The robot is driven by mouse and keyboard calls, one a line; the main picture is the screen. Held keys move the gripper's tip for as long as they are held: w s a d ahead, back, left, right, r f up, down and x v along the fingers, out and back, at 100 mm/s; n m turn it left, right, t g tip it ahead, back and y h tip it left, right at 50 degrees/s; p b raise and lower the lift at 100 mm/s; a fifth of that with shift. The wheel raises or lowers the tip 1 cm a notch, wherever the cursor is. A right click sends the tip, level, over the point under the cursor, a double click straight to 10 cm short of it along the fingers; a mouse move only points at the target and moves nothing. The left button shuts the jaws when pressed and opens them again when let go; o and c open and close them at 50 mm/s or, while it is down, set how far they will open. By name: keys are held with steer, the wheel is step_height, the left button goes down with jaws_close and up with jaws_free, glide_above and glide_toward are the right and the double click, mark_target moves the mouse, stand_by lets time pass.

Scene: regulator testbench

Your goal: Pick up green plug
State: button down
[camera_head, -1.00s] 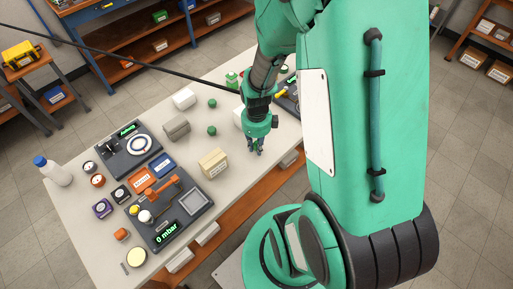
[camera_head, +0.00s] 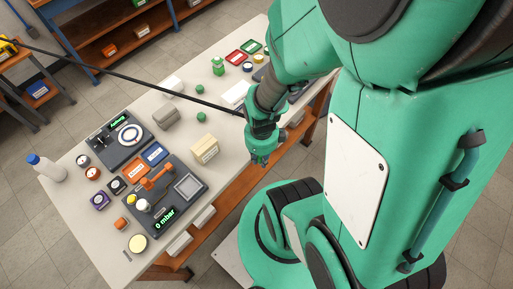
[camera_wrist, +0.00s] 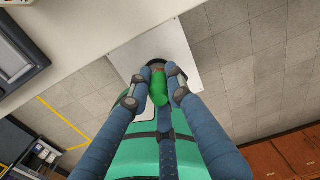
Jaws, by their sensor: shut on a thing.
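A green plug (camera_wrist: 161,88) is held between the blue fingers of my gripper (camera_wrist: 159,76) in the wrist view. The fingers are closed around it. In the head view my gripper (camera_head: 262,160) hangs near the table's front edge, and the held plug cannot be made out there. Two other small green pieces, one nearer (camera_head: 201,117) and one farther (camera_head: 199,86), stand on the table to the left of my gripper.
The table (camera_head: 222,188) holds a pressure bench (camera_head: 165,238) reading 0 mbar, a dial unit (camera_head: 108,158), a beige box (camera_head: 205,149), a grey box (camera_head: 166,117) and a green bottle (camera_head: 218,66). A hose or cable crosses above. Floor shows beneath the gripper in the wrist view.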

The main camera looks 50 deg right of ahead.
steer(key=shift+s+a, duration=0.25)
steer(key=shift+s, duration=0.2)
stand_by(0.4)
steer(key=w+d+r+p, duration=0.3)
steer(key=w+d+r, duration=0.1)
steer(key=w, duration=0.3)
steer(key=w+d+r+p, duration=0.3)
steer(key=w+d+r, duration=0.2)
steer(key=w, duration=0.2)
steer(key=shift+w+d, duration=0.2)
steer(key=shift+d, duration=0.05)
steer(key=shift+f, duration=0.1)
glide_above(237, 91)
steer(key=shift+w+f, duration=0.1)
steer(key=shift+f, duration=0.65)
